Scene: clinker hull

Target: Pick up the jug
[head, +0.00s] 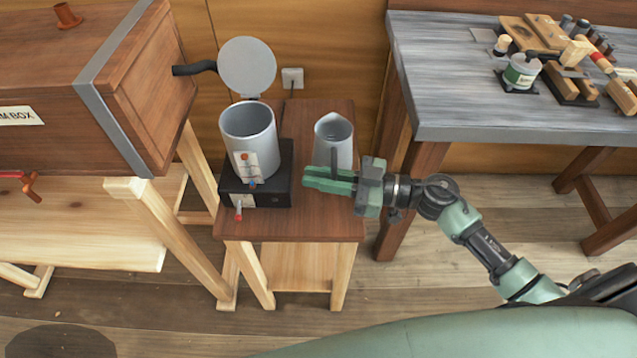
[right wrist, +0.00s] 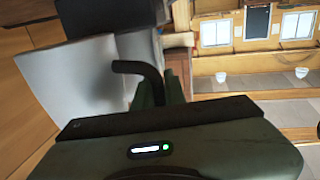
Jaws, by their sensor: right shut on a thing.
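The grey jug (head: 333,137) stands upright on the small brown side table (head: 300,222), at the right of the black heater. My right gripper (head: 318,180) reaches in from the right at the front of the jug and is shut on its dark handle. In the right wrist view the jug's pale grey wall (right wrist: 80,80) fills the left, and its black bent handle (right wrist: 145,75) runs down to the green fingers. The fingertips are partly hidden there by the gripper body. My left gripper is not in view.
A grey pot (head: 249,133) with a raised round lid (head: 247,66) sits on the black heater (head: 268,185) close left of the jug. A wooden steam box (head: 130,85) stands further left. A grey-topped workbench (head: 450,95) with tools stands at the right.

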